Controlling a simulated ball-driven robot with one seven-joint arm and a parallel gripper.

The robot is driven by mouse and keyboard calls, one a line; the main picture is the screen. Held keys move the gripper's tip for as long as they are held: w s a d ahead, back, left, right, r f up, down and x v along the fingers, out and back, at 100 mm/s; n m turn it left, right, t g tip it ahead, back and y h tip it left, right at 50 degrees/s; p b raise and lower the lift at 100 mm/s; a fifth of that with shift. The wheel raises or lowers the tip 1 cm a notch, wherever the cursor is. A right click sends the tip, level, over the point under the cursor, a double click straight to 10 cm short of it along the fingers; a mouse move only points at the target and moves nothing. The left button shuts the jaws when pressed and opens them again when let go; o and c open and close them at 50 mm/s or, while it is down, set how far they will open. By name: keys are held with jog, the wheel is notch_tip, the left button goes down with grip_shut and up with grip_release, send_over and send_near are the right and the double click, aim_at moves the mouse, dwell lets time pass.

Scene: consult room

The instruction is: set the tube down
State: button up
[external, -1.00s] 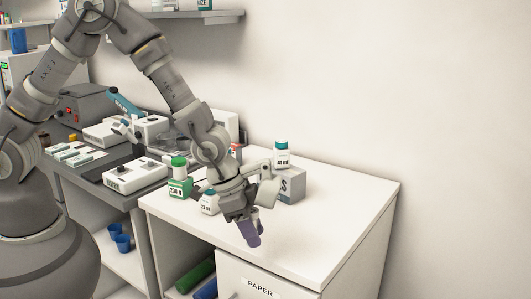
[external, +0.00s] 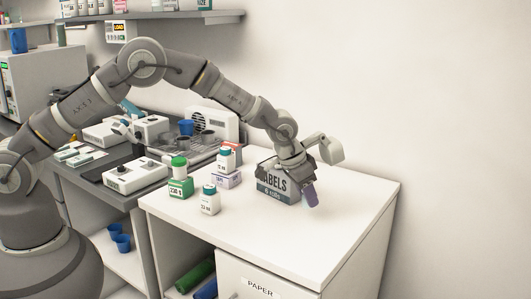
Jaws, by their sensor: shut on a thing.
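A purple tube (external: 310,195) is in my gripper (external: 304,178), its lower part pointing down and slightly tilted. My gripper is shut on its upper part. The tube is over the right part of the white counter (external: 345,225), just right of and in front of the grey labels box (external: 277,195). I cannot tell whether its lower end touches the counter. The upper part of the tube is hidden by the gripper.
A white bottle (external: 209,203), a green box (external: 180,188) with a green-capped bottle on it, and a small box with a bottle (external: 225,160) stand to the left. The counter's front and right are clear. A wall closes off the back.

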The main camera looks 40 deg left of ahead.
jog(key=w+d, duration=0.2)
jog(key=w, duration=0.1)
jog(key=shift+d+f, duration=0.1)
jog(key=shift+f, duration=0.05)
jog(key=shift+f+b, duration=0.85)
jog(key=shift+f, duration=0.85)
jog(key=shift+f, duration=0.15)
jog(key=o, duration=1)
